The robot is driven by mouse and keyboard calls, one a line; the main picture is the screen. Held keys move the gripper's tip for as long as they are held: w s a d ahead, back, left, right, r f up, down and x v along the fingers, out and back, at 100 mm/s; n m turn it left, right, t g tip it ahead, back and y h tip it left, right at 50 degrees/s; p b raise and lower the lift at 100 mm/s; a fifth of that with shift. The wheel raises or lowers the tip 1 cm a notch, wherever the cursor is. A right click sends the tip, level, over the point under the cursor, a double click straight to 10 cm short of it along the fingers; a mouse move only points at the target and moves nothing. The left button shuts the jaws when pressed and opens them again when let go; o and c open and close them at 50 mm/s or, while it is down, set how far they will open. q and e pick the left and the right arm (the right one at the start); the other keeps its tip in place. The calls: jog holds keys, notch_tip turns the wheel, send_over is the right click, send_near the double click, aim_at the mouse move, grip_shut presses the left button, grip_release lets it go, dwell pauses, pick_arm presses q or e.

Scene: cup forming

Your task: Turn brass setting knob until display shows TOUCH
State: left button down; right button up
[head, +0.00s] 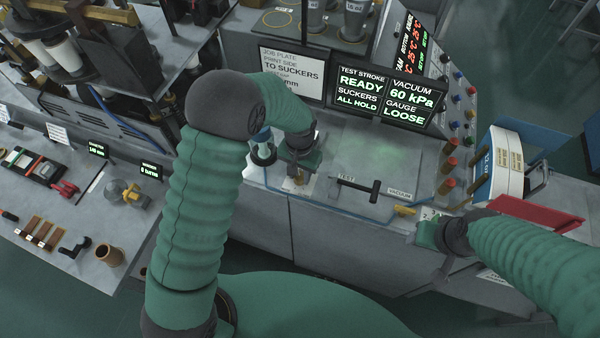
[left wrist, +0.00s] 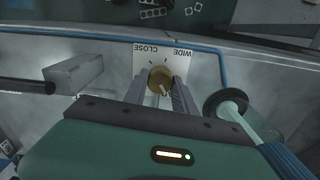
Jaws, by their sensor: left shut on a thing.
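The brass setting knob (left wrist: 161,79) sits between the two fingers of my left gripper (left wrist: 160,92) in the left wrist view. Its plate reads CLOSE and WIDE, upside down in that view. In the head view my left gripper (head: 297,180) points down at the front edge of the machine, shut on the knob, which is mostly hidden there. The display (head: 387,98) reads TEST STROKE READY, SUCKERS ALL HOLD, VACUUM 60 kPa and GAUGE LOOSE. My right gripper (head: 428,236) is at the lower right by the machine's front edge; its fingers are not clear.
A black TEST handle (head: 358,189) and a VACUUM label lie right of my left gripper. A JOB PLATE sign (head: 291,74) stands behind. A red tray (head: 535,215) is at right. A blue-handled tool (left wrist: 285,160) lies beside the gripper in the wrist view.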

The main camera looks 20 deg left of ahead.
aim_at(300, 175)
pick_arm(q)
jog(key=shift+w+r, duration=0.1)
jog(key=shift+w, duration=0.05)
jog(key=c, duration=1)
grip_release()
jog(key=shift+r, duration=0.35)
notch_tip(300, 175, up, 16)
jog(key=shift+b, duration=1.25)
